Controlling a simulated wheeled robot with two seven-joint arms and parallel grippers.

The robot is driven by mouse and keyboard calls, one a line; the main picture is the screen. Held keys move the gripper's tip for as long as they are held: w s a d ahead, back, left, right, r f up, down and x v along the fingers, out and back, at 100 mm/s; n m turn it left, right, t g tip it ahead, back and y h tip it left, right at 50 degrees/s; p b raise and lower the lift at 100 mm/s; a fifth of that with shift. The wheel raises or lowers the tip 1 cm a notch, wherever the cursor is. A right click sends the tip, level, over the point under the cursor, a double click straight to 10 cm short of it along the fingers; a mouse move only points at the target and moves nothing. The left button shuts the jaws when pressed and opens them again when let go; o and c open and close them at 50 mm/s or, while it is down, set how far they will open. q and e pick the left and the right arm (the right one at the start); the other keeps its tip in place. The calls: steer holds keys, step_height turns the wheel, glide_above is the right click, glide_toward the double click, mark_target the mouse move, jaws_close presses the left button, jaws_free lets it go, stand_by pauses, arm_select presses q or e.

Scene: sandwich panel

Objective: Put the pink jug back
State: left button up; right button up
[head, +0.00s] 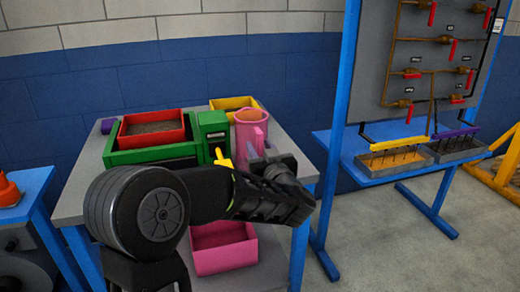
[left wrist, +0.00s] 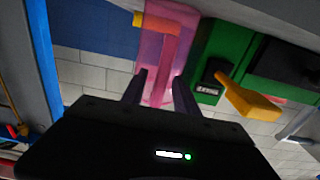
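The pink jug (head: 249,128) stands upright at the right side of the grey table, beside the green machine (head: 212,130). Its lower part is hidden behind my left arm in the head view. In the left wrist view the pink jug (left wrist: 185,25) appears upside down at the top. My left gripper (left wrist: 160,92) points at the jug, its two fingers apart, with the upright pink handle showing between them. I cannot tell whether the fingers touch the handle. In the head view my left gripper (head: 262,158) is in front of the jug. My right gripper is not in view.
A yellow lever or spout (head: 222,159) juts from the green machine near my wrist. A red tray (head: 152,131) sits at the left, a yellow bin (head: 233,103) behind, and a pink bin (head: 222,249) in front and lower. A blue-framed valve panel (head: 345,80) stands at the right.

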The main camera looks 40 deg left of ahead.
arm_select(q)
steer(key=v, duration=0.5)
steer(key=shift+d+r, duration=0.1)
steer(key=shift+r, duration=0.1)
steer(key=b+v, duration=0.7)
steer(key=b, duration=0.2)
stand_by(0.4)
